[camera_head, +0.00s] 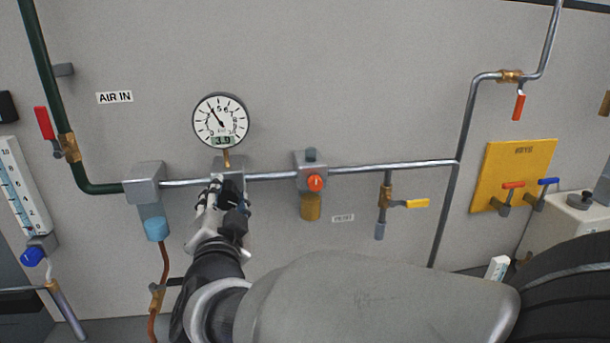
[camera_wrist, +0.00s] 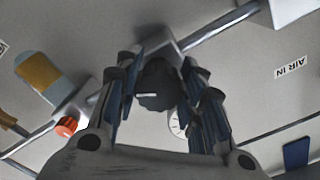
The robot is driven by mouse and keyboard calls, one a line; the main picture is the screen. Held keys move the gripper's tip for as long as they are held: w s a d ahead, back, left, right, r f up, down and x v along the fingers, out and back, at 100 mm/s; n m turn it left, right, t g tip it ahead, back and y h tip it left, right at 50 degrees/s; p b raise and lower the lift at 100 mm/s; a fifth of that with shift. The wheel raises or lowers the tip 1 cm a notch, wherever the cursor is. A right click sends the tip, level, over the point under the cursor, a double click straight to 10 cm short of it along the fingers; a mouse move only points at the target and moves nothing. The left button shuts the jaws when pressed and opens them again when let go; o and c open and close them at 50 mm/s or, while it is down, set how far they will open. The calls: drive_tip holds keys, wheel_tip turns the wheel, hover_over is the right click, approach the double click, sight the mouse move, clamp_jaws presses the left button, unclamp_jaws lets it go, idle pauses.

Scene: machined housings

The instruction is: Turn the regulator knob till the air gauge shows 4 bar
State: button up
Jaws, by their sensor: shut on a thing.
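The round white air gauge (camera_head: 220,120) stands above the pipe in the head view. Its needle points to the upper left, and its small green display seems to read 3.9, though the digits are tiny. Below it the grey regulator body (camera_head: 228,166) sits on the pipe. My gripper (camera_head: 226,190) is at the front of the regulator and largely hides the knob. In the wrist view the dark regulator knob (camera_wrist: 156,88), with a short white mark, sits between the fingers of my gripper (camera_wrist: 160,80), which is shut on it. Part of the gauge shows behind the right finger.
A filter unit with a blue bowl (camera_head: 157,228) is left of the regulator. An orange-knobbed unit (camera_head: 315,182) is to the right. A yellow-handled valve (camera_head: 416,203) and a red-handled valve (camera_head: 44,123) are farther off. The wall around the gauge is clear.

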drive_tip(key=o, duration=1.1)
drive_tip(key=v, duration=1.2)
